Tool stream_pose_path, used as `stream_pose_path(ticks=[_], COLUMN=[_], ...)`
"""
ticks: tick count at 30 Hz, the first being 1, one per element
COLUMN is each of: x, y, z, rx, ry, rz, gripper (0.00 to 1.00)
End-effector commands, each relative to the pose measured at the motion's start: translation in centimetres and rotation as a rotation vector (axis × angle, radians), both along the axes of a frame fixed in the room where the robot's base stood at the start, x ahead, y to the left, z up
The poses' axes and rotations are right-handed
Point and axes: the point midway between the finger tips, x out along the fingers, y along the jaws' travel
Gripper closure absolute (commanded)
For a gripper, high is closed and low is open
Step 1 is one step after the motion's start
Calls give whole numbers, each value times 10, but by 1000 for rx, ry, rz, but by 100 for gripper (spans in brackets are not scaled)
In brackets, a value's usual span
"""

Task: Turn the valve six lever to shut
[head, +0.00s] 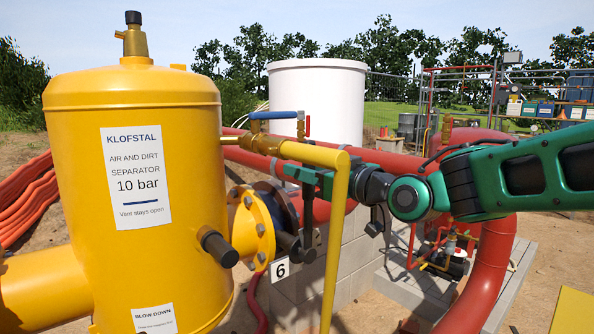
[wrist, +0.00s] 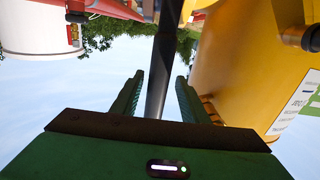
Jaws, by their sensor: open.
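The number 6 tag (head: 280,268) sits below a blue-bodied valve (head: 284,207) bolted between a yellow flange and a red pipe. A black lever (head: 307,222) stands roughly upright at this valve in the head view. My gripper (head: 303,173) is at the lever's upper part, partly behind a thin yellow pipe. In the wrist view the black lever (wrist: 162,60) runs between the two green fingers of my gripper (wrist: 159,77). The fingers are open, with a visible gap on each side of the lever. Whether the fingers reach fully past it is unclear.
A thin yellow pipe (head: 338,235) comes down in front of my gripper. A blue-handled valve (head: 272,115) lies above it. The yellow separator tank (head: 140,255) fills the left, with a black stub (head: 220,250) sticking out. Grey blocks (head: 355,255) and red pipes stand behind.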

Motion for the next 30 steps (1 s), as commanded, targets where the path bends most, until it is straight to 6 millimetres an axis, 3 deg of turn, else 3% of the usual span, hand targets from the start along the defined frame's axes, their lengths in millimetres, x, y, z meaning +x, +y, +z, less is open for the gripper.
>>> stream_pose_path(ticks=[6,12,26,30], x=[-32,-50,-55,-51], y=[-28,-43,-48,-63], z=[0,-1,-2,-19], rx=[1,-1,-2,-42], ry=[-1,1,4,52], rz=[-3,0,-1,-33], gripper=[59,59,59,59])
